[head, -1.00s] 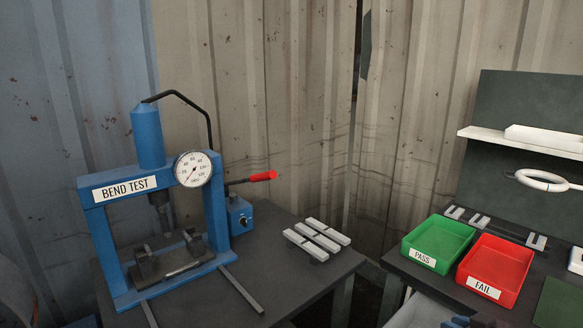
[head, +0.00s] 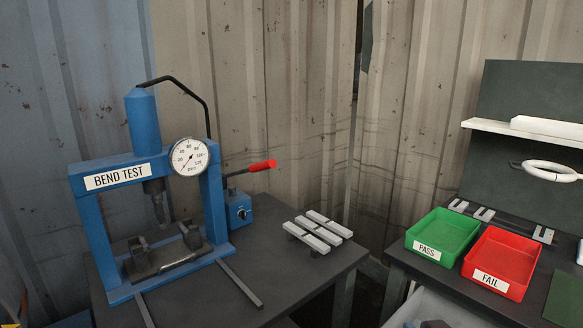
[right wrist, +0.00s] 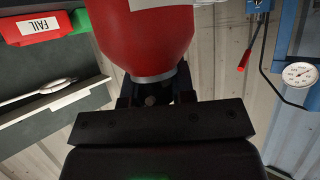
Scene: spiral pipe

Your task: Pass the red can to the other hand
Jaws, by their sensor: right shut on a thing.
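A red can (right wrist: 147,35) with a rounded, pale-rimmed end and part of a white label fills the top middle of the right wrist view. My right gripper (right wrist: 155,90) is shut on it at the pale-rimmed end; the dark fingers sit close on both sides. The rest of the can is cut off by the frame's top. The can does not show in the head view. My left gripper is not in view.
A blue bend-test press (head: 140,120) stands on a dark table at left, with grey bars (head: 318,232) beside it. A green PASS tray (head: 443,236) and red FAIL tray (head: 500,262) sit on the right bench. A gap separates the tables.

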